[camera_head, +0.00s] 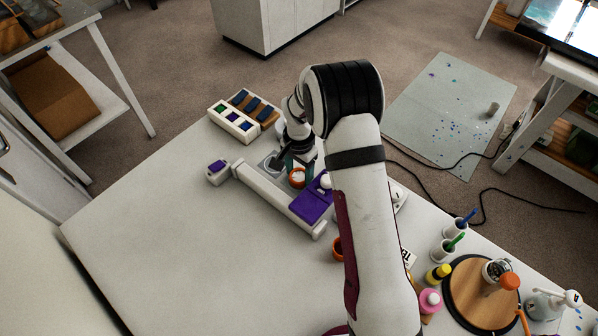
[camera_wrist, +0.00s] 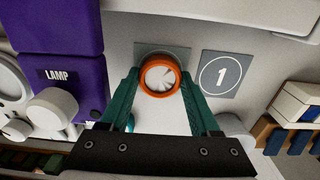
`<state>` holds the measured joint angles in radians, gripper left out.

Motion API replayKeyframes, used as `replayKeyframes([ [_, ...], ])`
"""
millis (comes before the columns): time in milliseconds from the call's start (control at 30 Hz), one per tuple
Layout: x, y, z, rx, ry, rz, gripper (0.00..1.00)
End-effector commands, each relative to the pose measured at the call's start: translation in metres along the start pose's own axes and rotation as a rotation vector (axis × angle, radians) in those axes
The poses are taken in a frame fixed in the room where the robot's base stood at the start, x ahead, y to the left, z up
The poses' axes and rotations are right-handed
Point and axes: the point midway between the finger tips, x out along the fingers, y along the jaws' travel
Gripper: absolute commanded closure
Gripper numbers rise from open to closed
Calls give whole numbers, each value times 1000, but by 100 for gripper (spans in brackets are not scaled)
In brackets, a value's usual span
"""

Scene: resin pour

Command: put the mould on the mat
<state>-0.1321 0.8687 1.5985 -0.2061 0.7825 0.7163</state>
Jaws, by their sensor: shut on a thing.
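The mould is a round orange cup with a white, streaked inside; it shows between my fingertips in the wrist view (camera_wrist: 160,75) and beside the lamp unit in the head view (camera_head: 297,178). My gripper (camera_wrist: 160,84) has green fingers shut on the mould from both sides. A grey square mat (camera_wrist: 148,48) lies behind the mould in the wrist view, partly covered by it. Another grey square (camera_wrist: 220,74), marked 1, lies to its right and is bare. I cannot tell whether the mould touches the surface.
A purple lamp unit (camera_head: 311,203) with a white rail stands close beside the mould. White and wooden racks (camera_head: 234,124) with coloured blocks stand at the back. Another orange cup (camera_head: 337,248), brush pots and a round wooden board (camera_head: 470,310) are to the right. The table's left is clear.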

Motion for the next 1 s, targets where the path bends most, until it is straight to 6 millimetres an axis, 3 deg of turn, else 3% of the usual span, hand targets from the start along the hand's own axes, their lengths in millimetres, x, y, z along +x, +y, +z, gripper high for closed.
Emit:
replayKeyframes([
  [67, 2, 0, 0, 0, -1, 1, 100],
  [100, 2, 0, 0, 0, 0, 1, 32],
  [133, 2, 0, 0, 0, 0, 1, 26],
  [467, -2, 0, 0, 0, 1, -1, 25],
  [567, -20, -1, -1, 0, 3, -3, 25],
  [800, -88, -1, -1, 0, 1, -4, 25],
  [1000, -118, 0, 0, 0, -2, -1, 25],
])
